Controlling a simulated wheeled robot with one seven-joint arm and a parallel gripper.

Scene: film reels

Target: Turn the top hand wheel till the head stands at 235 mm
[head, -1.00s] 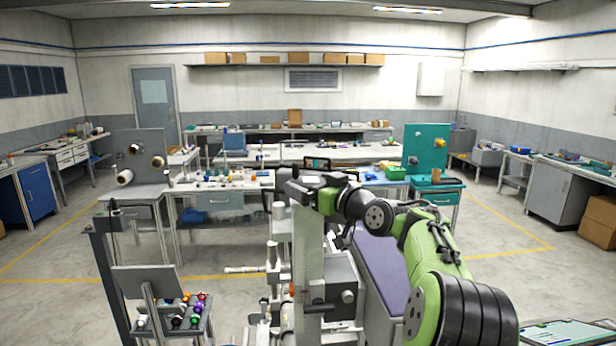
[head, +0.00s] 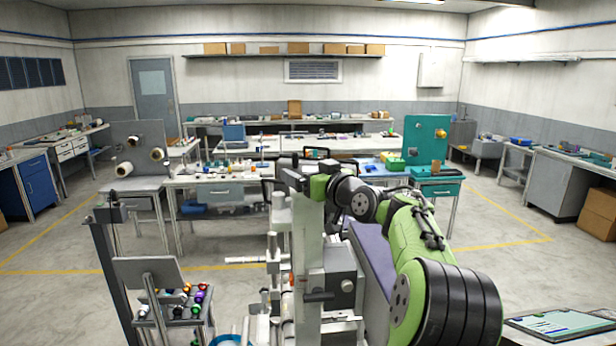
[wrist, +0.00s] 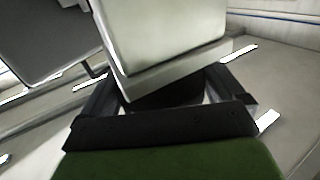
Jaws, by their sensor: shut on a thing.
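The machine's tall pale column (head: 308,235) stands in front of me in the head view, with a grey head box (head: 342,285) on its right side. My gripper (head: 292,180) is at the column's top. In the wrist view my gripper (wrist: 168,97) has one dark finger on each side of a dark round part, which looks like the top hand wheel (wrist: 165,99). It is shut on it. A pale block (wrist: 160,40) of the machine covers much of the wheel. No millimetre reading can be made out in either view.
A small stand with coloured knobs (head: 180,308) is at the lower left. A tablet (head: 562,324) lies at the lower right. Workbenches (head: 225,182) stand behind the machine. Open floor (head: 490,235) lies to the right.

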